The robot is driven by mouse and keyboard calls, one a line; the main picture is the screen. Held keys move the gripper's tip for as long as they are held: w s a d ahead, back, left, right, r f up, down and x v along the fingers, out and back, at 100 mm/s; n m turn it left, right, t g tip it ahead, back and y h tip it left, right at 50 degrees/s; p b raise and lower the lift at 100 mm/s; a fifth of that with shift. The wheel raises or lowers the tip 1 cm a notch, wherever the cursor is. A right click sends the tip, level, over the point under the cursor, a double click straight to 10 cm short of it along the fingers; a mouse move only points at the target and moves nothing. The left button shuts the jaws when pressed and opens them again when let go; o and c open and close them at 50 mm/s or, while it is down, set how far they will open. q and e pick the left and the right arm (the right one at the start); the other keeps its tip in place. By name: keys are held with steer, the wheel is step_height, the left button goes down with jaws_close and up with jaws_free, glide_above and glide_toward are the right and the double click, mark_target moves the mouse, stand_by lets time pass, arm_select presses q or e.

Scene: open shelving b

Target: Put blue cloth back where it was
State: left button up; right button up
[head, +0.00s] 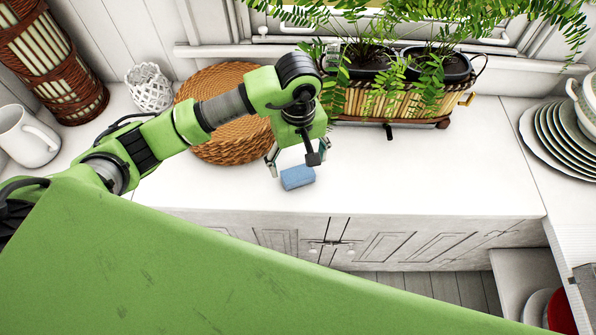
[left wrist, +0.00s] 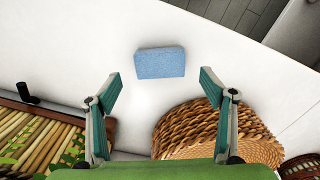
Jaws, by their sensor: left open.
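The blue cloth (head: 297,178) is a small folded block lying on the white countertop (head: 430,180), close to its front edge. It also shows in the left wrist view (left wrist: 160,63), lying flat, beyond the fingertips and between their lines. My left gripper (head: 296,160) is open above and just behind the cloth, with nothing between its fingers. Its two spread fingers show in the left wrist view (left wrist: 160,82). Whether the fingertips touch the counter cannot be told. My right gripper is in neither view.
A round wicker mat (head: 215,150) lies left of the gripper, partly under my arm. A planter basket (head: 385,105) with ferns stands behind on the right. Stacked plates (head: 560,135) stand far right, a white mug (head: 25,137) far left. The counter right of the cloth is clear.

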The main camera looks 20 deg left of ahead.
mark_target(298, 174)
arm_select(q)
step_height(298, 174, up, 6)
steer(key=b, duration=0.1)
steer(key=shift+r, duration=0.1)
stand_by(1.2)
stand_by(0.4)
